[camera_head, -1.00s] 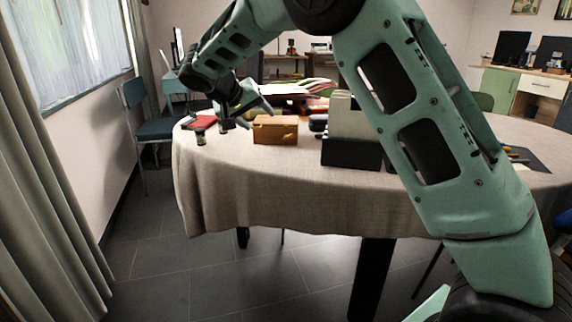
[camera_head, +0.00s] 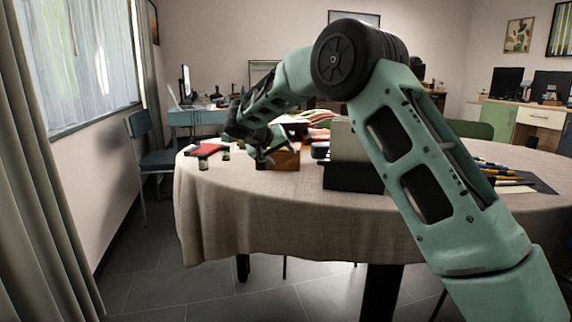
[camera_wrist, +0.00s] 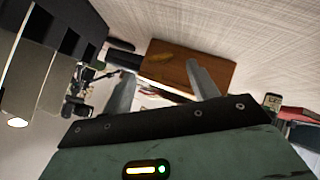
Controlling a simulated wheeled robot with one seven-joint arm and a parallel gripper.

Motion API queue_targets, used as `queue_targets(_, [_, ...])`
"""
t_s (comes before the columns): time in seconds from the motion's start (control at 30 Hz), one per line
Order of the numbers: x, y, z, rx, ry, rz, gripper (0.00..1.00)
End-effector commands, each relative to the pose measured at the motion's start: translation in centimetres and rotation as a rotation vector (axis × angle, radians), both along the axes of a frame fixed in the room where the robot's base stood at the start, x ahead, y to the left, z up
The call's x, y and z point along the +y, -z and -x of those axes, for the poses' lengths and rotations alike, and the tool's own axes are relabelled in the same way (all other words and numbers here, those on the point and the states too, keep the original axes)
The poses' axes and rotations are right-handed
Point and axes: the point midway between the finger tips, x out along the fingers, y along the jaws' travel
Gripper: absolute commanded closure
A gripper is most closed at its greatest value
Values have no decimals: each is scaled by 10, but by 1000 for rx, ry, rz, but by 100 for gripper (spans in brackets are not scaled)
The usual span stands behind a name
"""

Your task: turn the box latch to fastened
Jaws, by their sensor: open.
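A small orange-brown wooden box (camera_head: 287,161) stands on the cloth-covered round table, near its front left part. In the wrist view, the box (camera_wrist: 180,66) lies just beyond my fingers, with one finger overlapping its face. My gripper (camera_head: 268,151) is at the box in the head view and covers its upper left part. In the wrist view, my gripper (camera_wrist: 164,86) is open, its two fingers spread with nothing held between them. I cannot make out the latch or its position. Whether a finger touches the box is unclear.
A dark holder (camera_head: 352,177) with pale upright items stands just right of the box. A red item (camera_head: 204,150) and small jars lie to the left. Pens (camera_head: 498,170) lie on a dark mat at the right. The front tablecloth is clear.

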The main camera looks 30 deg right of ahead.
Motion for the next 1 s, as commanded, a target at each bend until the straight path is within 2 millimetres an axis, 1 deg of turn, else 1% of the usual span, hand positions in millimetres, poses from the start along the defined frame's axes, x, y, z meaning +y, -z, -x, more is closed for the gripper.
queue_targets(0.03, [-7,9,-3,2,2,-1,41])
queue_targets(0.23, [-26,24,-13,0,1,-1,41])
queue_targets(0.4, [-32,28,-16,1,-1,0,41])
queue_targets(0.67, [-33,29,-17,1,-1,0,41])
queue_targets(0.77, [-33,28,-17,1,-1,0,66])
queue_targets(0.8, [-33,29,-17,1,-1,0,77])
queue_targets(0.83, [-33,29,-17,1,-1,0,85])
queue_targets(1.0, [-32,28,-17,2,-1,2,86])
